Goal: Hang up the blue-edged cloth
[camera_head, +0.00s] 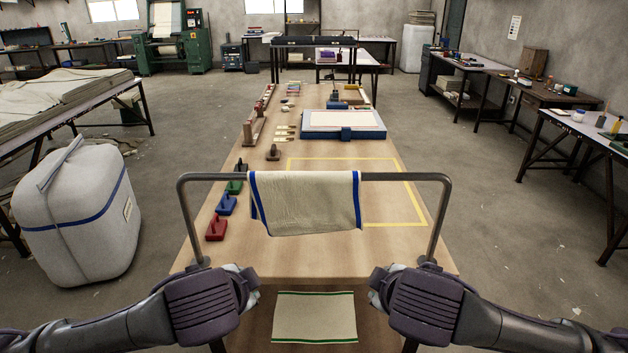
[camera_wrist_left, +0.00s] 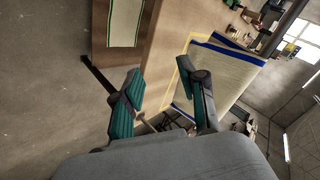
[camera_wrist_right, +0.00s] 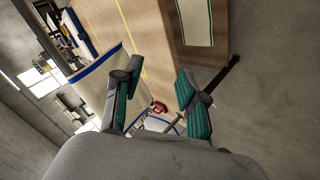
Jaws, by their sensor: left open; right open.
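The cream blue-edged cloth (camera_head: 304,205) hangs draped over the grey metal rail (camera_head: 405,177) above the table, a blue stripe down each side edge. It also shows in the left wrist view (camera_wrist_left: 222,75) and the right wrist view (camera_wrist_right: 98,84). My left gripper (camera_head: 252,280) is below and left of the cloth, near the table's front edge; its fingers are apart and empty in the left wrist view (camera_wrist_left: 160,106). My right gripper (camera_head: 374,283) is below and right of the cloth; its fingers are apart and empty in the right wrist view (camera_wrist_right: 159,105). Neither touches the cloth.
Red (camera_head: 216,228), blue (camera_head: 226,204) and green blocks line the table's left side. A blue-framed board (camera_head: 340,121) lies farther back. A yellow outline (camera_head: 412,200) marks mostly clear tabletop behind the rail.

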